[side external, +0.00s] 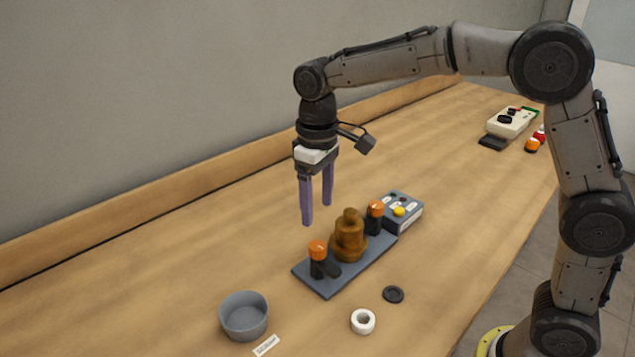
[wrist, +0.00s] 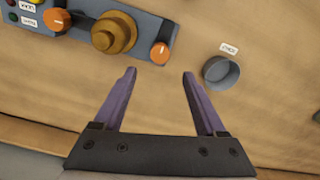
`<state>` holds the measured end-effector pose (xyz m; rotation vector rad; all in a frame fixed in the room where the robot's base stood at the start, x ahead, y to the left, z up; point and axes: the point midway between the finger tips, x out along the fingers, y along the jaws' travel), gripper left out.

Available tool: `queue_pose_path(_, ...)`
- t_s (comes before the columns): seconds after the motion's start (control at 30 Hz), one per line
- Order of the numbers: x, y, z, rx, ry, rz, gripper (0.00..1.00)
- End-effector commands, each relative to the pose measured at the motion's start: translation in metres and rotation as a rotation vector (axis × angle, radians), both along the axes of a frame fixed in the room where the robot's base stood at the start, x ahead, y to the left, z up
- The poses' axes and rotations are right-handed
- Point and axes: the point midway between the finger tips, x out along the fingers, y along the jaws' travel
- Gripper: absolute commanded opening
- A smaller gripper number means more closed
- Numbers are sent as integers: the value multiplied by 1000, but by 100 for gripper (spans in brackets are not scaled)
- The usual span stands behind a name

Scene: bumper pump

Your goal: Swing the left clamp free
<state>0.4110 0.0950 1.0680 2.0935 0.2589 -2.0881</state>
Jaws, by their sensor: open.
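A brown stepped pump body (side external: 349,238) stands upright on a dark grey base plate (side external: 325,287). Two black clamps with orange tops flank it. The left clamp (side external: 318,258) is at the plate's end near the grey bowl, with a black arm low beside it reaching toward the pump; whether it touches cannot be told. The other clamp (side external: 375,217) is at the far end. In the wrist view the bowl-side clamp's orange top (wrist: 160,53) shows beyond my fingertips. My gripper (side external: 317,212) points down, open and empty, above and behind the plate, apart from everything.
A grey bowl (side external: 244,316) and a small label (side external: 267,345) are at the front left. A white ring (side external: 363,321) and a black disc (side external: 393,294) lie before the plate. A grey button box (side external: 403,214) adjoins its far end.

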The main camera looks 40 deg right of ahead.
Motion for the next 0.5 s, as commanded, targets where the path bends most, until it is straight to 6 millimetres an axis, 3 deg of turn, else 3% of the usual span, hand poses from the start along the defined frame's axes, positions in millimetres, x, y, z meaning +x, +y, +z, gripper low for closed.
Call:
queue_pose_path(0.2, 0, 0, 33, 0, -1, 0, 74)
queue_pose_path(0.5, 0, 0, 44, 0, 1, 0, 74)
